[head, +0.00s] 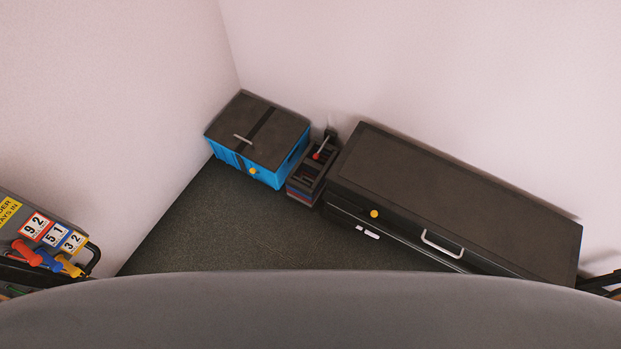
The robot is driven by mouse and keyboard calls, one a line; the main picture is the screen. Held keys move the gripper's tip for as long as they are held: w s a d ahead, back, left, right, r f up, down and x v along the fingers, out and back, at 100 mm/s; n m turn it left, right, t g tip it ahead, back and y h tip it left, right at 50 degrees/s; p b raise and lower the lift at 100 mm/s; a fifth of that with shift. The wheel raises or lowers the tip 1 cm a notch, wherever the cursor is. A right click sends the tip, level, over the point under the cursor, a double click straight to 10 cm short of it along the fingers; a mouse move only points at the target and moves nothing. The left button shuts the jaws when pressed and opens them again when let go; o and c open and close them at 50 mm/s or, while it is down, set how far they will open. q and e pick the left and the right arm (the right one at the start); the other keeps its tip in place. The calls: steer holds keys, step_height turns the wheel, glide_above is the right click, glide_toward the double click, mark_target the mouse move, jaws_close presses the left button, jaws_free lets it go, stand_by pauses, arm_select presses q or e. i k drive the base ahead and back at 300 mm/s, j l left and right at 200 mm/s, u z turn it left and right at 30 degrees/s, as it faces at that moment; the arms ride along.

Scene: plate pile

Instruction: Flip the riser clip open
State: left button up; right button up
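I cannot make out a part that is clearly the riser clip. A small dark slotted rack (305,178) stands between a blue box and a long dark chest, with a thin grey lever (323,145) and a red knob (316,156) on it. I cannot tell whether this lever belongs to a clip. Neither of my grippers can be made out in the head view.
The blue box (229,157) has a dark lid. The long dark chest (460,199) has a pale handle (442,243) and stands along the wall. A grey unit (8,213) with numbered tags is at far left. The dark floor (213,237) is clear.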

mark_target(316, 157)
steer(key=j+z, duration=0.5)
steer(key=j, duration=0.55)
steer(key=k+l+u, duration=0.25)
steer(key=l, duration=0.35)
steer(key=k+l+u, duration=0.25)
steer(key=k+l, duration=0.25)
steer(key=i+l, duration=0.15)
steer(key=i, duration=0.6)
steer(key=i+l, duration=0.1)
steer(key=i, duration=0.65)
steer(key=k+j+z, duration=0.1)
steer(key=j+z, duration=0.25)
steer(key=k+j+z, duration=0.15)
steer(key=z, duration=0.2)
steer(key=k+j+z, duration=0.15)
steer(key=j+z, duration=0.2)
